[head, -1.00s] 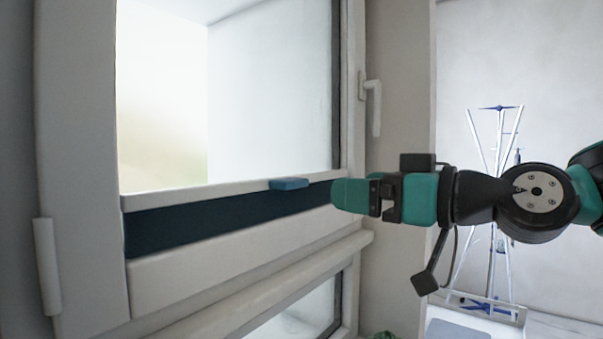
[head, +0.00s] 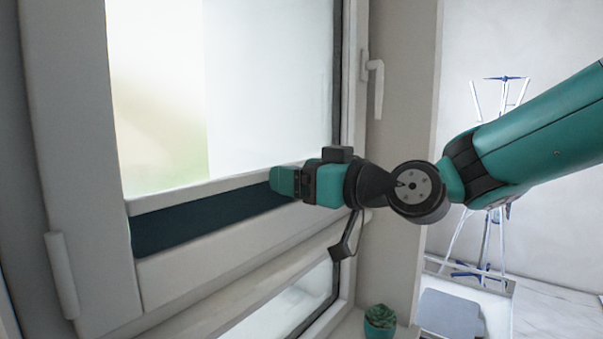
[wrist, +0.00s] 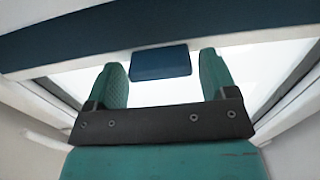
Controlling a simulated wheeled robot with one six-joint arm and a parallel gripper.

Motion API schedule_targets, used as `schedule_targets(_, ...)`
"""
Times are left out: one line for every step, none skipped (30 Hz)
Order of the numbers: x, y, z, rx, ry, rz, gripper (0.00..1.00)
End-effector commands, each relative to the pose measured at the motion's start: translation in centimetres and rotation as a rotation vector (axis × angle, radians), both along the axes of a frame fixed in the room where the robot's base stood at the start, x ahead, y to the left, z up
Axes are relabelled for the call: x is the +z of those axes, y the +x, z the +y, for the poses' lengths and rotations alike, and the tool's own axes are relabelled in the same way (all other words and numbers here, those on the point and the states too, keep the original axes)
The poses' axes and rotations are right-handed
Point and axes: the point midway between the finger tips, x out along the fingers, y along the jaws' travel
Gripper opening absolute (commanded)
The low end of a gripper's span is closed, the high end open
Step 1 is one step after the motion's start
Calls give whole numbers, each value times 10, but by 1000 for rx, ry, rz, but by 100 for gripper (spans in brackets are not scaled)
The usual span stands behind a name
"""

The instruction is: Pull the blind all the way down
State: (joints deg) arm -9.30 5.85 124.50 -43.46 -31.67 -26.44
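The dark blue blind (head: 200,222) shows as a narrow band low in the white window frame, below a white bar (head: 160,202) and the bright pane. In the wrist view, the band (wrist: 85,38) lies at the top. A blue tab (wrist: 161,62) on the white bar shows there between my finger tips, with a small gap on either side. My gripper (head: 276,181) is at the bar in the head view and hides the tab. Its two green fingers (wrist: 162,74) are apart, on either side of the tab. I cannot tell how deep the tab sits between them.
A white window handle (head: 377,88) is on the right of the frame. A ledge and a lower pane (head: 285,310) lie below. A small potted plant (head: 380,321) stands low near the window. A thin-legged stand (head: 503,92) is at the back right.

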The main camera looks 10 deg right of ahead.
Motion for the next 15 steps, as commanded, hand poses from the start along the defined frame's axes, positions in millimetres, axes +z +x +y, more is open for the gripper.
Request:
schedule_targets(0,0,0,0,0,0,66)
schedule_targets(0,0,0,0,0,0,60)
schedule_targets(0,0,0,0,0,0,50)
schedule_targets(0,0,0,0,0,0,43)
schedule_targets(0,0,0,0,0,0,36)
schedule_targets(0,0,0,0,0,0,27)
schedule_targets(0,0,0,0,0,0,21)
schedule_targets(0,0,0,0,0,0,21)
schedule_targets(-1,0,0,0,0,0,21)
schedule_targets(-2,0,0,0,0,0,21)
schedule_targets(-3,0,-1,0,0,0,21)
schedule_targets(-6,0,0,0,0,0,21)
schedule_targets(-9,0,0,0,0,0,21)
schedule_targets(-12,0,0,0,0,0,21)
schedule_targets(-17,0,0,0,-1,-1,21)
